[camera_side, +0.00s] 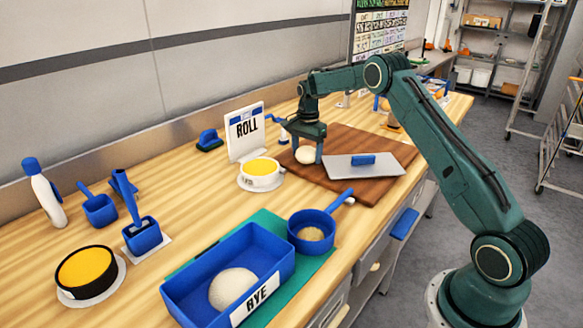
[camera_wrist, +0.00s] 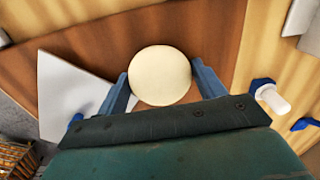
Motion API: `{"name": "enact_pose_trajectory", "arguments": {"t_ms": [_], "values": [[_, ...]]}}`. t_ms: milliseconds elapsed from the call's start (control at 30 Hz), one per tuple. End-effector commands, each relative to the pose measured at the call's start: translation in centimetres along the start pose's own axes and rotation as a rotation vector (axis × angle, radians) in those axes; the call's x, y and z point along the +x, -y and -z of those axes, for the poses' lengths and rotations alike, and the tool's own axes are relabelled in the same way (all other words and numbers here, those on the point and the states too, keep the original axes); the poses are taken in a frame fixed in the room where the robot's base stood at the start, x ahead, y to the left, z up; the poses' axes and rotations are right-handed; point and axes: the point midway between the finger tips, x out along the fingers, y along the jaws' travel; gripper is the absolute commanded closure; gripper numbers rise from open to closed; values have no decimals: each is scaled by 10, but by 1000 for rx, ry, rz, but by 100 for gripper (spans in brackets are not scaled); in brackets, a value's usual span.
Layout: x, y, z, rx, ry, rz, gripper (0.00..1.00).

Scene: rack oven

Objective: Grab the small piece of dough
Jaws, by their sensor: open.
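A small pale round piece of dough (camera_side: 306,155) sits on the brown wooden board (camera_side: 372,190) in the side view. My gripper (camera_side: 306,158) is above the board, pointing down, with its fingers around the dough. In the wrist view the dough (camera_wrist: 160,76) lies between the two blue fingers (camera_wrist: 162,88), with a narrow gap visible on the right side; on the left the finger is very close and I cannot tell whether it touches. The gripper is open. A larger dough ball (camera_side: 234,287) lies in the blue tub labelled RYE (camera_side: 190,308).
A metal scraper with a blue handle (camera_side: 362,166) lies on the board beside my gripper. The ROLL sign (camera_side: 246,131) and a white dish with yellow contents (camera_side: 260,173) stand just left. A blue pan (camera_side: 312,230) and several blue tools are nearer the camera.

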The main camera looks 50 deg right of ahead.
Motion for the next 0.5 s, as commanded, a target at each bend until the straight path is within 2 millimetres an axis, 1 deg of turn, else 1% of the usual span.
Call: {"name": "enact_pose_trajectory", "arguments": {"t_ms": [367,400,467,500], "values": [[0,0,0,0,0,0,31],[0,0,0,0,0,0,33],[0,0,0,0,0,0,45],[0,0,0,0,0,0,53]]}}
